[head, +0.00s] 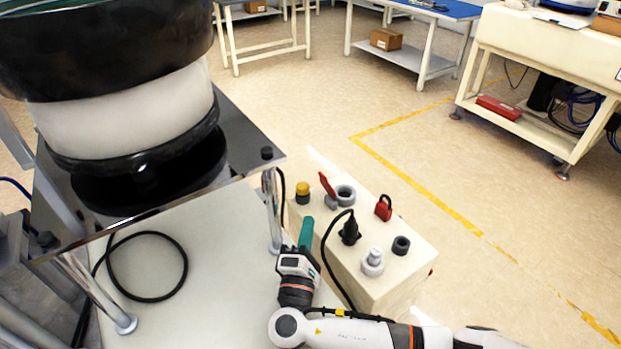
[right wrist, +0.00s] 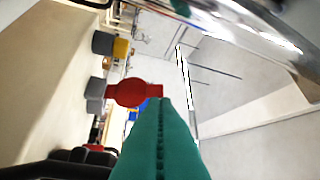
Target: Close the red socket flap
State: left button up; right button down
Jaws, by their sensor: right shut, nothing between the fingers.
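In the right wrist view the red flap (right wrist: 132,92) shows as a round disc beside a grey socket part (right wrist: 96,92), just beyond the fingertips. My right gripper (head: 306,232) has green fingers, shut and empty, pointing toward the flap from the front left. It also shows in the right wrist view (right wrist: 162,115), where the fingertips appear close to the flap; I cannot tell whether they touch. My left gripper is not in view.
A bowl feeder (head: 125,110) stands left. Metal posts (head: 271,210) rise near my gripper.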

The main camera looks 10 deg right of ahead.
aim_at(323, 175)
jog(key=p+x, duration=0.1)
jog(key=x, duration=0.9)
jog(key=shift+p, duration=0.35)
jog(key=shift+s, duration=0.1)
jog(key=shift+r, duration=0.15)
jog(key=shift+w+d+r+m+g+p, duration=0.3)
jog(key=shift+d+r+m+g+p, duration=0.35)
jog(key=shift+d+m+g+p, duration=0.3)
jog(key=w+d+f+m+g+y+p, duration=0.1)
jog(key=d+m+g+y+p, duration=0.1)
jog(key=d+m+y+p, duration=0.1)
jog(key=w+d+f+m+g+y+p, duration=0.1)
jog(key=w+d+m+g+y+p, duration=0.1)
jog(key=d+p, duration=0.3)
jog(key=w+d+f+m+g+y+p, duration=0.1)
jog(key=w+d+m+g+y+p, duration=0.1)
jog(key=d+m+g+y+p, duration=0.1)
jog(key=shift+d+f+m+g+y+p, duration=0.3)
jog(key=shift+d+m+g+y+p, duration=0.25)
jog(key=shift+p, duration=0.55)
jog(key=shift+w+d+f+b, duration=0.15)
jog(key=shift+f+b, duration=0.15)
jog(key=shift+f, duration=0.2)
jog(key=shift+w+d+f+b, duration=0.15)
jog(key=shift+f+b, duration=0.15)
jog(key=shift+f, duration=0.2)
